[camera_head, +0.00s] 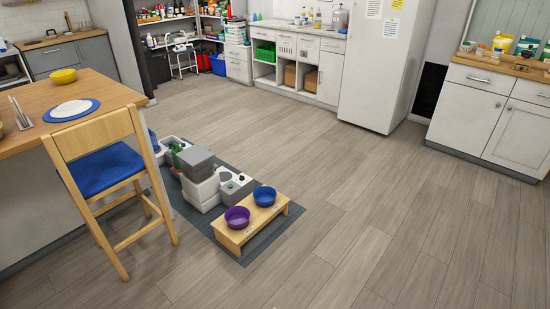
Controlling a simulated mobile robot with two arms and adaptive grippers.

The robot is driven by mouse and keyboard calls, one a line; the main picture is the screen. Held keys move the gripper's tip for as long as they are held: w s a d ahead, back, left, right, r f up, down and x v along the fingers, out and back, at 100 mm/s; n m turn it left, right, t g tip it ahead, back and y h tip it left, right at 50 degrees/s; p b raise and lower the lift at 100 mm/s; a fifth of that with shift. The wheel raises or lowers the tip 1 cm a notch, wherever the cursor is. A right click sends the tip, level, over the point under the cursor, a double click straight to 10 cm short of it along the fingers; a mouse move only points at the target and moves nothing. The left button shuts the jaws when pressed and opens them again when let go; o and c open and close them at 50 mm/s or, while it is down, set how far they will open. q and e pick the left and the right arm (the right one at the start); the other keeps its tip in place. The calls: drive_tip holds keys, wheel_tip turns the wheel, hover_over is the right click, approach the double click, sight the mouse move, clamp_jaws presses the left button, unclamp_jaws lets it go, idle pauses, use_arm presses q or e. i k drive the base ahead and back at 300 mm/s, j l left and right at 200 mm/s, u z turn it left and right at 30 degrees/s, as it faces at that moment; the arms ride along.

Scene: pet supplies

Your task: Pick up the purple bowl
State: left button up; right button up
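The purple bowl (237,217) sits in the front-left place of a low wooden feeding stand (250,233) on the floor, just below the middle of the head view. A blue bowl (265,196) sits beside it on the same stand, to the right and farther back. The inside of the purple bowl looks dark, and I cannot tell whether it holds anything. Neither of my grippers is in view.
The stand rests on a dark grey mat (270,238) with grey and white pet devices (200,180) behind it. A wooden chair with a blue seat (104,170) and a counter (90,92) stand to the left. The wooden floor (400,220) to the right is clear.

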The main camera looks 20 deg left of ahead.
sight(236, 218)
drive_tip(key=i+u, duration=0.2)
drive_tip(key=i, duration=0.25)
drive_tip(key=i+l+u, duration=0.2)
drive_tip(key=i, duration=0.25)
drive_tip(key=i+l+u, duration=0.15)
drive_tip(key=i, duration=0.3)
drive_tip(key=i+l+u, duration=0.2)
drive_tip(key=i, duration=0.25)
drive_tip(key=l, duration=0.1)
